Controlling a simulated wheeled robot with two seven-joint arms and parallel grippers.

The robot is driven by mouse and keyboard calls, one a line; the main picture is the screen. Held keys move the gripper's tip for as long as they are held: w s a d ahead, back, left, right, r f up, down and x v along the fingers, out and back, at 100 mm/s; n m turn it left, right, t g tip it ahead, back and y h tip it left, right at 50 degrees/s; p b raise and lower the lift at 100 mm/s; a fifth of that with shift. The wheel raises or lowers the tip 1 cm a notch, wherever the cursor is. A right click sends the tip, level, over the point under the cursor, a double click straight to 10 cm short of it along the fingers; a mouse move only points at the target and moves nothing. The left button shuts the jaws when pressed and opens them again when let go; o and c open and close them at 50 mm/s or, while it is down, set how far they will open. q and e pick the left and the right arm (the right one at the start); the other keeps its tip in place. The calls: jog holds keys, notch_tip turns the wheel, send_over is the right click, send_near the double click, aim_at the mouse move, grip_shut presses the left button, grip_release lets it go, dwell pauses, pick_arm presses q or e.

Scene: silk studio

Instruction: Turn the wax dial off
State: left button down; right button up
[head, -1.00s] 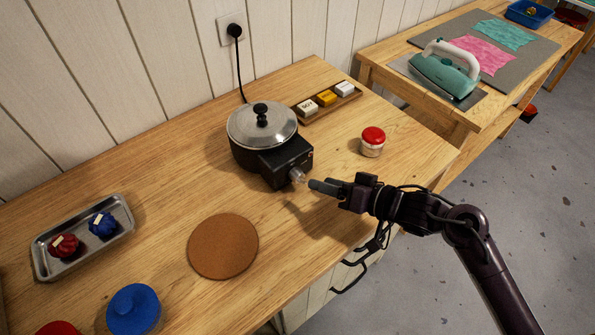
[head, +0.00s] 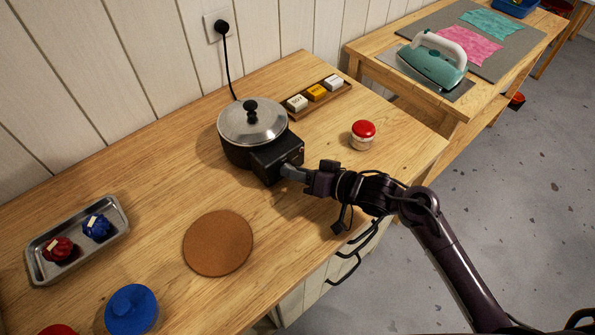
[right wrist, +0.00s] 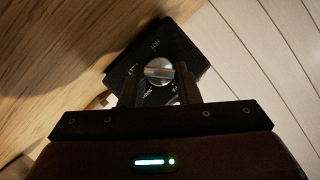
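The wax pot (head: 236,151) stands on the wooden table with its metal lid (head: 252,121) on. A black control box (head: 270,166) sticks out of its front right side. The dial (right wrist: 158,71) is a round silvery knob on the box's face in the right wrist view, with small white marks around it. My right gripper (head: 287,171) is at the box's face and hides the dial in the head view. In the wrist view its two fingers (right wrist: 158,88) stand apart, one on each side of the dial, with narrow gaps showing. My left gripper is out of view.
A red-topped jar (head: 362,135) stands right of the pot. A tray of labelled blocks (head: 334,97) lies behind it. A cork mat (head: 217,243), a metal tray (head: 82,267) and a blue lidded pot (head: 131,308) are to the left. A cord runs to the socket (head: 220,26).

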jog(key=shift+c, duration=0.6)
jog(key=shift+s+r+n+h+p, duration=0.1)
jog(key=shift+r+n+h+p, duration=0.05)
jog(key=shift+n+h+p, duration=0.7)
jog(key=shift+a+n+t+h+p, duration=0.15)
jog(key=shift+n+t+h+p, duration=0.2)
jog(key=shift+n, duration=0.4)
jog(key=shift+s+n+t+h, duration=0.1)
jog(key=shift+n+t+h, duration=0.3)
jog(key=shift+n, duration=0.2)
